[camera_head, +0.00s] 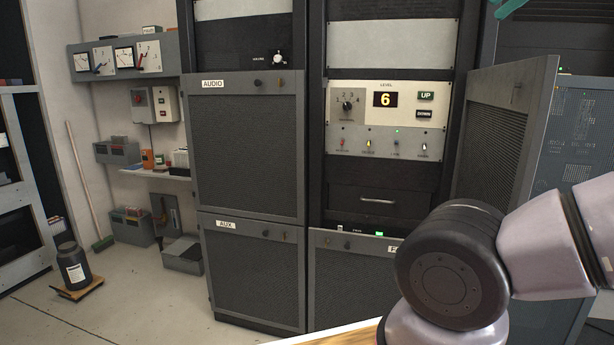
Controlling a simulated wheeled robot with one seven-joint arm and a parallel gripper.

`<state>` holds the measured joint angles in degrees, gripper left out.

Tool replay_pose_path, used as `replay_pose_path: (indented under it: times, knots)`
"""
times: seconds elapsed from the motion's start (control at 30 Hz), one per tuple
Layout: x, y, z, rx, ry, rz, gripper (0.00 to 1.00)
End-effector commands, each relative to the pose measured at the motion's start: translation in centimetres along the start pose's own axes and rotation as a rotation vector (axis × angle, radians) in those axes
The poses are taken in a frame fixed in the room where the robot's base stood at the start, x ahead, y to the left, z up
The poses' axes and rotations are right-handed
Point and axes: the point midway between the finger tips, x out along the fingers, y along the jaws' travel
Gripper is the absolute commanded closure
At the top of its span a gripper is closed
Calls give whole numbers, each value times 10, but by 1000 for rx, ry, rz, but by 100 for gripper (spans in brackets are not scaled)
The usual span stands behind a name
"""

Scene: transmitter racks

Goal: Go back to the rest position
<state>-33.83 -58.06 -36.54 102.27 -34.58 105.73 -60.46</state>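My gripper is out of the picture; only links of my arm show at the lower right, in front of the racks. The level panel (389,120) faces me in the middle rack, its display (385,100) reading 6, with UP (426,96) and DOWN (424,114) buttons beside it. Below it is a closed drawer (377,199) with a metal handle. My arm hides part of the lower rack front.
A mesh rack door (501,135) stands swung open at the right. The AUDIO panel (245,150) and AUX panel (254,274) are closed. A wooden edge (345,334) lies at the bottom. A black drum (72,264) stands at the left; floor (150,300) between is clear.

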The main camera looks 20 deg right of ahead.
Motion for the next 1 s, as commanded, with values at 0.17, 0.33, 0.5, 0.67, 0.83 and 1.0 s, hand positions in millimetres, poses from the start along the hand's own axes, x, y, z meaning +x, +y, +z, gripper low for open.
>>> replay_pose_path:
  times: [0.17, 0.33, 0.5, 0.67, 0.83, 1.0]
  knots:
    - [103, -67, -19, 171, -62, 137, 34]
    - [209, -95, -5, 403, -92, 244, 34]
    - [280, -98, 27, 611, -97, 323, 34]
    - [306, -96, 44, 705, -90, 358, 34]
    - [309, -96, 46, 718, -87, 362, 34]
    - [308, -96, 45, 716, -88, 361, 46]
